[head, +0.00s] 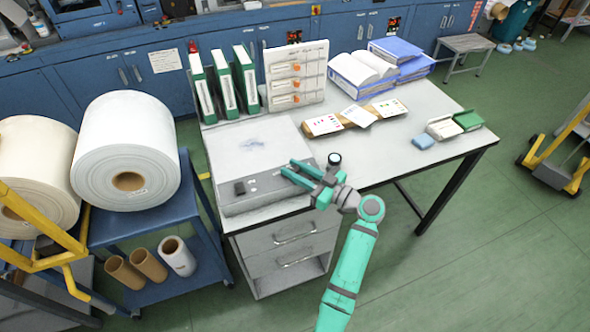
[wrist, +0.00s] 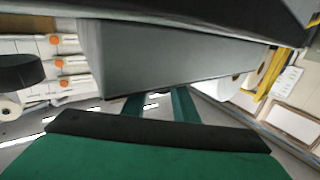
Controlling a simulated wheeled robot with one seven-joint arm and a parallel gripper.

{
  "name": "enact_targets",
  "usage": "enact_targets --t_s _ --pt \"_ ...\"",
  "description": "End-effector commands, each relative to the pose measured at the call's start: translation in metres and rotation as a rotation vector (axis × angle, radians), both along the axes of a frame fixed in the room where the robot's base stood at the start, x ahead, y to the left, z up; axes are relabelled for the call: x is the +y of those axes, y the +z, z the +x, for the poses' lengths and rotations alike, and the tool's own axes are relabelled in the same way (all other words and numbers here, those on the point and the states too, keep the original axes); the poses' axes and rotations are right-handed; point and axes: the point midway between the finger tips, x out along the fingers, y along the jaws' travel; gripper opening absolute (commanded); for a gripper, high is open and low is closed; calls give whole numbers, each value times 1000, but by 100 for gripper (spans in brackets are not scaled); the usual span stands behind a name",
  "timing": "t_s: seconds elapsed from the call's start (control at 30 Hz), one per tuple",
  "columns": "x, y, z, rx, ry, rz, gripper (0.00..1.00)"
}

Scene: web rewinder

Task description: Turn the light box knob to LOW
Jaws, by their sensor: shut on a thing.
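The light box (head: 250,150) is a pale grey box with a sloping top and a darker front panel, standing at the left front of the table. A small dark switch (head: 239,187) sits at the left of that panel. My gripper (head: 291,168) reaches the right end of the front panel from the right, its fingers shut on the light box knob. The knob is hidden by the fingers, and neither its pointing nor any LOW mark can be read. In the wrist view the fingers (wrist: 160,106) show below the large grey side of the light box (wrist: 165,50).
A dark round piece (head: 334,158) stands on the table (head: 385,150) close behind my gripper. A cart with a white roll (head: 130,150) stands left.

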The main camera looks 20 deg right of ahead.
Motion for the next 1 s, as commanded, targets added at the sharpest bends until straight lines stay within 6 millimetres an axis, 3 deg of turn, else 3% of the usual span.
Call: enact_targets --t_s 0.03,0.1,0.47,1.0 --pt "2 -3 0 6 3 0 33" --pt "1 -3 0 5 2 0 45" --pt "-2 -1 -3 3 0 0 45" --pt "-53 -2 -74 4 -1 0 45"
